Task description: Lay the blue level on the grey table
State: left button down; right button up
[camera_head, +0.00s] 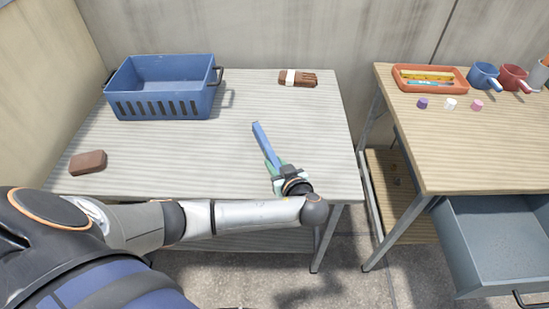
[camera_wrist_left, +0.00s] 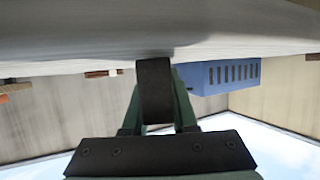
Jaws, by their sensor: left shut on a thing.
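The blue level (camera_head: 264,141) is a long slim bar over the front right part of the grey table (camera_head: 180,160). My left gripper (camera_head: 276,170), with green fingers, is shut on its near end. The level points away from the gripper, toward the back and slightly left. In the left wrist view, the gripper (camera_wrist_left: 157,100) is shut around a dark end, with the table surface close to it. I cannot tell whether the level touches the table. My right gripper is not in view.
A blue basket (camera_head: 160,105) stands at the table's back left. A brown block (camera_head: 88,162) lies front left, and a brown brush-like object (camera_head: 298,78) back right. The wooden table (camera_head: 480,150) at right holds an orange tray (camera_head: 430,89) and mugs; a grey drawer (camera_head: 500,235) is open beneath.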

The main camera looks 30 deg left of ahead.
pick_arm(q)
jog(key=shift+d, duration=0.1)
jog(key=shift+f, duration=0.1)
jog(key=shift+f, duration=0.2)
jog(key=c, duration=0.7)
grip_release()
jog(key=shift+r, duration=0.1)
jog(key=shift+r, duration=0.15)
jog(key=shift+s+d+r, duration=0.15)
jog(key=v, duration=1.1)
jog(key=shift+s+d+p, duration=0.2)
jog(key=shift+d+p, duration=0.05)
jog(key=shift+p, duration=0.1)
